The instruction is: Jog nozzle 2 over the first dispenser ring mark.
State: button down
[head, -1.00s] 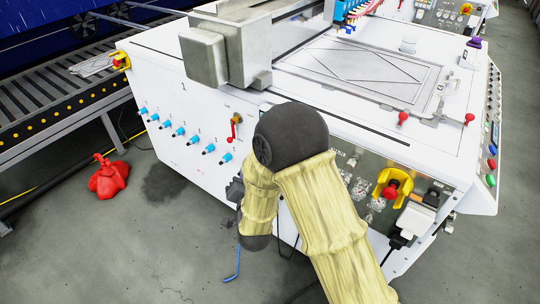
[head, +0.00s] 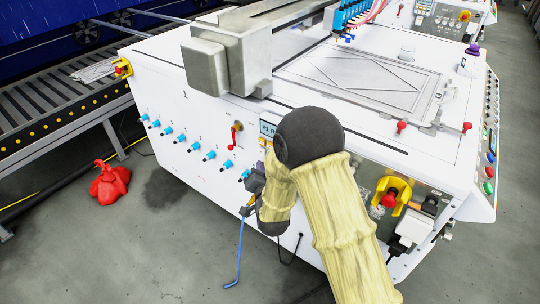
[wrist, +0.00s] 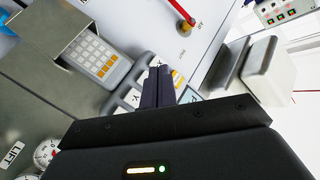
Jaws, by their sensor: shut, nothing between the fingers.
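The blue nozzle row (head: 350,14) sits on the gantry at the top of the head view; its individual numbers are not readable. The framed plate (head: 362,78) lies on the white machine top; I cannot make out a ring mark. A small display (head: 268,129) is on the machine's front, partly hidden by my arm. My gripper (head: 252,182) is beside that front face. In the wrist view my gripper (wrist: 158,84) is shut and empty, its fingertips close to white keys (wrist: 130,97) marked X and Y; contact cannot be told.
A metal-housed keypad (wrist: 97,53) is left of the fingers, and a red-handled valve (wrist: 180,10) is beyond them. A white block (wrist: 268,70) juts out at right. A yellow-collared red emergency button (head: 389,199) is on the front.

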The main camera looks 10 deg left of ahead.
jog(key=shift+w+d, duration=0.2)
jog(key=shift+w, duration=0.25)
jog(key=shift+w+d, duration=0.2)
jog(key=shift+w, duration=0.25)
dwell(1.4)
jog(key=shift+w+d+b, duration=0.1)
jog(key=shift+w+b, duration=0.2)
jog(key=shift+w, duration=0.05)
jog(key=shift+w+d, duration=0.25)
jog(key=shift+w, duration=0.3)
dwell(0.8)
dwell(2.7)
jog(key=shift+s+a+b, duration=0.2)
jog(key=shift+s, duration=0.3)
jog(key=shift+s+a+b, duration=0.15)
jog(key=shift+s, duration=0.3)
jog(key=shift+s+a+b, duration=0.2)
jog(key=shift+s+a, duration=0.15)
jog(key=shift+s, duration=0.4)
jog(key=shift+s+a+b, duration=0.15)
jog(key=shift+s+a, duration=0.15)
jog(key=shift+s, duration=0.5)
jog(key=shift+s+a+b, duration=0.2)
jog(key=shift+s+a, duration=0.15)
jog(key=shift+s, duration=0.4)
